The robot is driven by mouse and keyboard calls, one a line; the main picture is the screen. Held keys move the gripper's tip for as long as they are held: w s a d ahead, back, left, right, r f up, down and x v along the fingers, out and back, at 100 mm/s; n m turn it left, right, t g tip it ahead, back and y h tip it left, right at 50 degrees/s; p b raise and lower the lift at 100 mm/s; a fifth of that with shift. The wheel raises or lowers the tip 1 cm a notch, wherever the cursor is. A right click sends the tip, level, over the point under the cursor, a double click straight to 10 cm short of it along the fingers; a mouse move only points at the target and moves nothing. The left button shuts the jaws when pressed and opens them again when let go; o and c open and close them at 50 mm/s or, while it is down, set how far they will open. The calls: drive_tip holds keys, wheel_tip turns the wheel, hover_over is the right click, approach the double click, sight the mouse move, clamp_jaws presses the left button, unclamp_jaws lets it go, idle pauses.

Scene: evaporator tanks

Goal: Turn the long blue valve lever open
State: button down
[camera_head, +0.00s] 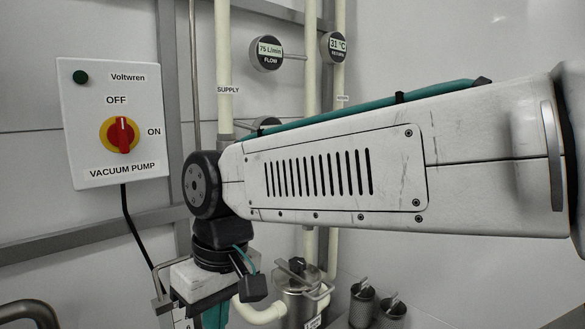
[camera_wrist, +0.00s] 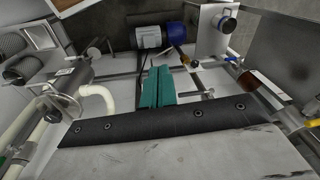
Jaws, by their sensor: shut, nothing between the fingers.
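In the head view, only a teal part of the gripper (camera_head: 215,317) shows at the bottom edge, below my wrist. My arm hides much of the pipework behind it.
A vacuum pump switch box (camera_head: 88,130) with a red knob hangs on the left wall. A cream supply pipe (camera_head: 224,60) and gauges (camera_head: 267,53) stand behind my arm. A steel tank (camera_head: 297,292) and metal cylinders (camera_head: 362,303) stand below.

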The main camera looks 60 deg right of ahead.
drive_tip(key=w+d+r+m+t+y, duration=0.25)
drive_tip(key=w+d+r, duration=0.35)
drive_tip(key=d, duration=0.3)
drive_tip(key=w+d+r+m+t+y, duration=0.2)
drive_tip(key=w+d+r+m+t, duration=0.1)
drive_tip(key=w+d+r, duration=0.4)
drive_tip(key=s+d+r+m+t+h, duration=0.1)
drive_tip(key=s+d+r+t, duration=0.1)
drive_tip(key=d, duration=0.6)
drive_tip(key=s+d+r+t, duration=0.2)
drive_tip(key=s+d+t, duration=0.1)
drive_tip(key=d, duration=0.5)
drive_tip(key=s+d+r+m+t+h, duration=0.1)
drive_tip(key=s+d+r+t, duration=0.1)
drive_tip(key=d, duration=0.6)
drive_tip(key=s+a+f+x, duration=0.1)
drive_tip(key=a+x, duration=0.1)
drive_tip(key=x, duration=1)
drive_tip(key=shift+w+a+f, duration=0.25)
drive_tip(key=shift+a+f, duration=0.05)
drive_tip(key=shift+a+f+m, duration=0.15)
drive_tip(key=shift+f+m, duration=0.1)
drive_tip(key=shift+m, duration=0.1)
